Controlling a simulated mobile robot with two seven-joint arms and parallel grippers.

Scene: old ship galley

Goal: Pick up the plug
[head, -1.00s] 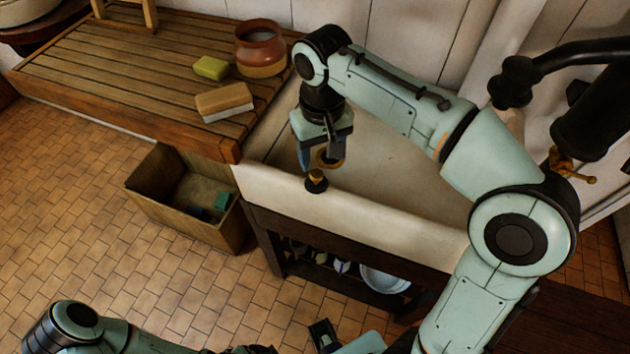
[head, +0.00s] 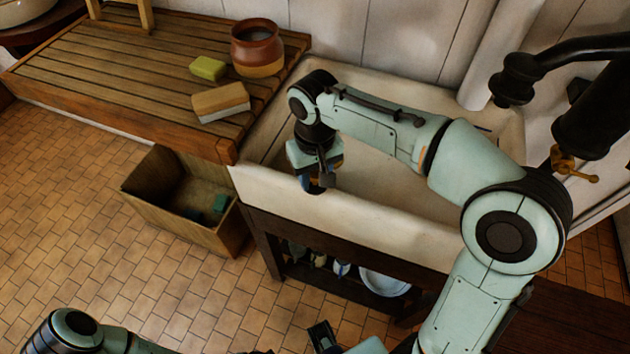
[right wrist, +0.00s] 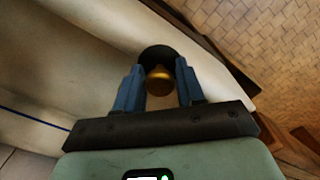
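The plug is a black disc with a brass knob, and it sits on the front rim of the pale sink (head: 390,222). In the right wrist view the plug (right wrist: 160,76) shows its knob between the two blue fingertips, with the dark disc beyond. My right gripper (right wrist: 160,88) is open around the knob, with a gap visible on both sides. In the head view my right gripper (head: 313,182) points down at the rim and hides most of the plug.
A slatted wooden drainboard (head: 120,60) left of the sink holds a clay pot (head: 257,50), a yellow sponge (head: 208,68) and a brush-like block (head: 220,102). A wooden bin (head: 165,205) stands on the floor below. A black tap (head: 560,60) overhangs the sink's right side.

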